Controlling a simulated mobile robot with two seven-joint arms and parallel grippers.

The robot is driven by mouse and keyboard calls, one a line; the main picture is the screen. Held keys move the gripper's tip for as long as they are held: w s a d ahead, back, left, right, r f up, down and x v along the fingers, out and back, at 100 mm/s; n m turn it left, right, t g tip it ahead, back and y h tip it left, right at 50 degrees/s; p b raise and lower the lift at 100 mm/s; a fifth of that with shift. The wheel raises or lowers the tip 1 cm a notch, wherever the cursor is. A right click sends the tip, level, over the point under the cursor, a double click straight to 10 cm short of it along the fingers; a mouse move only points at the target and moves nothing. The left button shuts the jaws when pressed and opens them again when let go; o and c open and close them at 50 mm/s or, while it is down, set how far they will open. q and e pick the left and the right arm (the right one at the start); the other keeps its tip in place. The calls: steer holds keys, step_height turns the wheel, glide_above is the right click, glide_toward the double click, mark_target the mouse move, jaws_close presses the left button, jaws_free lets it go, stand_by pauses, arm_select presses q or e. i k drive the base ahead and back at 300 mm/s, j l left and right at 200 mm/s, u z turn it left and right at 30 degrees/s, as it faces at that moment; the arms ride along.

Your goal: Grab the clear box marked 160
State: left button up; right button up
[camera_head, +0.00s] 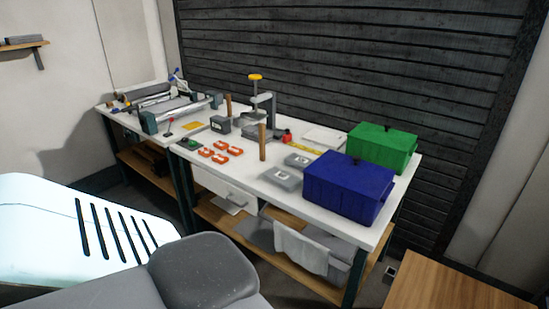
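Two small greyish see-through boxes lie on the white workbench (238,178), left of a blue lidded box. The nearer clear box (283,178) sits close to the bench's front edge. The farther clear box (298,160) lies just behind it. Both have a small mark on top, too small to read, so I cannot tell which one bears 160. Neither of my grippers is in view.
The blue box (347,187) and a green box (382,148) stand at the bench's right end. Orange pieces (220,158), an upright wooden handle (262,142) and a press (262,103) are left of the clear boxes. A wooden surface (450,286) is at lower right.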

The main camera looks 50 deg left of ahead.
mark_target(286, 181)
steer(key=j, duration=0.95)
steer(key=k+j, duration=0.1)
steer(key=j, duration=0.8)
